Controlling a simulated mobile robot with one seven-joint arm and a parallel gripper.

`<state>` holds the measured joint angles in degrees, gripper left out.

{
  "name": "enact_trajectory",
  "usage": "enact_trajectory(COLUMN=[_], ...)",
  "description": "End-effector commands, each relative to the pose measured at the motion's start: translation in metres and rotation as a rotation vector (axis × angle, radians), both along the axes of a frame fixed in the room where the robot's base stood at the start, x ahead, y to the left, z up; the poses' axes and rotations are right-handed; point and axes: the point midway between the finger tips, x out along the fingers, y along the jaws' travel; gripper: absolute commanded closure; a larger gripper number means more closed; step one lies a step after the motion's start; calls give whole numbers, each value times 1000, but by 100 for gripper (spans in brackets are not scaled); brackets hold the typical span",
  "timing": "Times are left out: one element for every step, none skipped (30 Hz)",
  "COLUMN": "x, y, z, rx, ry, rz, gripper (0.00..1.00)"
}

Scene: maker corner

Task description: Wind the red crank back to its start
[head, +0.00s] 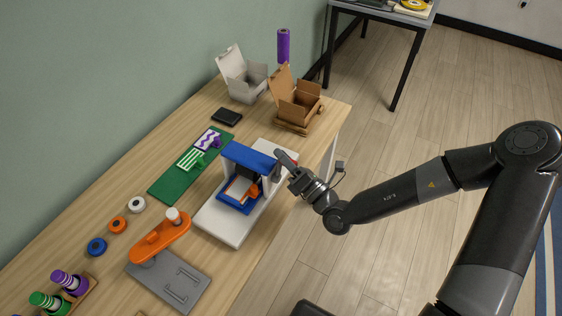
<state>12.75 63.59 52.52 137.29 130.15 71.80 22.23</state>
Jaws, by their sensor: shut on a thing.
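A small machine with a white base (218,222) and a blue crossbar (250,157) on pale posts stands on the bench. A blue tray (226,202) with an orange-red piece (252,191) sits under the bar. My gripper (284,160) is at the right side of the machine, close to the right end of the bar. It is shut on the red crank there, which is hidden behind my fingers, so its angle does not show.
An orange lever (152,241) with a white knob stands on a grey plate (190,285) at the front. A green board (165,187), several spools, a white box (238,84) and a brown box (296,108) are on the bench.

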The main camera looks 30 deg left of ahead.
Motion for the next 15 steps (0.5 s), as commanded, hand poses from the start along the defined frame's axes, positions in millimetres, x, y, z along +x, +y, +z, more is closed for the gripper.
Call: enact_trajectory(x=[4, 6, 8, 9, 11, 14, 15, 17, 19, 21, 22, 24, 25, 26, 28], y=[-1, -1, -1, 0, 0, 0, 0, -1, -1, -1, -1, 0, 0, 0, 0], z=[-2, -2, -3, -4, -5, -7, -8, -9, -11, -12, -13, -15, -16, -17, -19], rx=[0, 0, -2, -1, 0, -1, -1, -1, -1, -2, 0, -1, -1, 0, -1], ry=[46, 73, 111, 140, 169, 207, 234, 263, 301, 329, 356, 391, 416, 442, 475], rz=[-2, -2, -2, -1, -1, -1, -1, -3, -2, -1, -3, -1, -1, -1, 0], gripper=[100, 100, 100, 100, 100, 100, 100, 100, 100, 100, 100, 100, 100, 100, 100])
